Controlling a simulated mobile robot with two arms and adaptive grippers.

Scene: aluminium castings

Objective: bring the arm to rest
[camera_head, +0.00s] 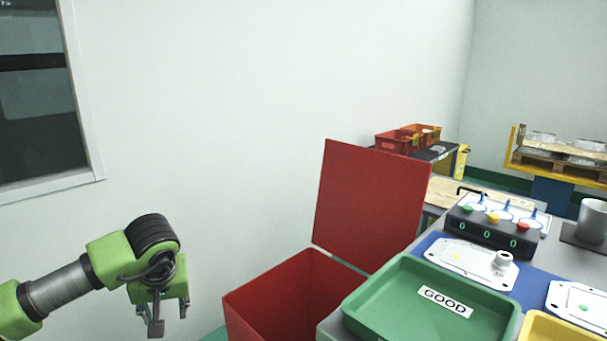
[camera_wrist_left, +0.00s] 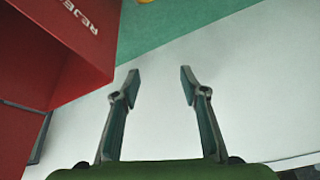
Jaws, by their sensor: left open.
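My left gripper (camera_head: 169,310) hangs from the green arm at the lower left, fingers pointing down. It is left of the red bin (camera_head: 265,295) and apart from it. In the left wrist view the left gripper (camera_wrist_left: 160,85) shows two spread fingers with nothing between them, over pale and green floor. My right gripper is not in view.
The red bin has its red lid (camera_head: 370,205) raised; its lettered side shows in the left wrist view (camera_wrist_left: 65,40). Right of it are a green GOOD tray (camera_head: 390,300), a yellow tray (camera_head: 545,325), metal castings (camera_head: 470,262) and a button box (camera_head: 490,230). The wall side is clear.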

